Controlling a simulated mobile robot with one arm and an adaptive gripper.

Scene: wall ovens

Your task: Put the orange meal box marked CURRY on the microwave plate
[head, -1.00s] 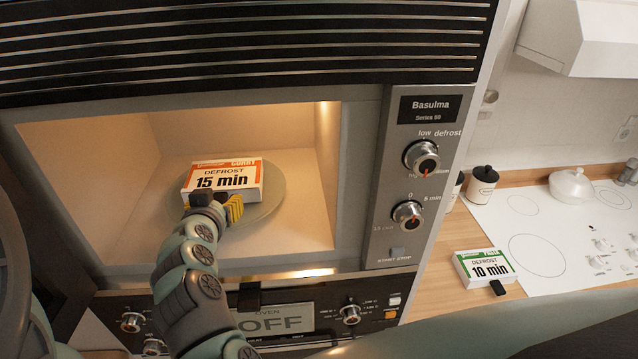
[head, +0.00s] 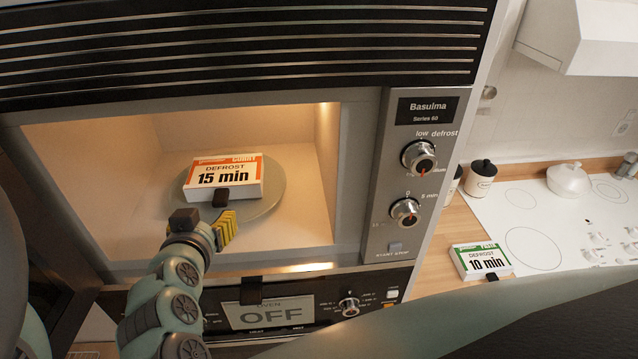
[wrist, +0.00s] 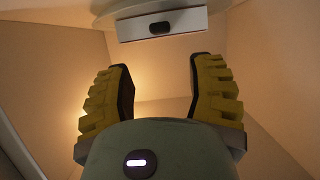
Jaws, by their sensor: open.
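The orange and white meal box marked CURRY (head: 222,177) lies on the round microwave plate (head: 270,190) inside the lit microwave. Its label reads DEFROST 15 min, and a dark tab is on its front edge. My gripper (head: 205,225) is open and empty in front of the box, near the microwave's opening, apart from the box. In the wrist view the two yellow ridged fingers (wrist: 163,90) are spread with nothing between them. The box's plain white side (wrist: 162,24) shows beyond the fingertips, with the pale plate (wrist: 105,8) beside it.
A green meal box (head: 480,261) marked DEFROST 10 min lies on the counter at right, beside the white cooktop (head: 545,225). The microwave's knob panel (head: 412,185) borders the opening on the right. An oven panel reading OFF (head: 270,312) is below.

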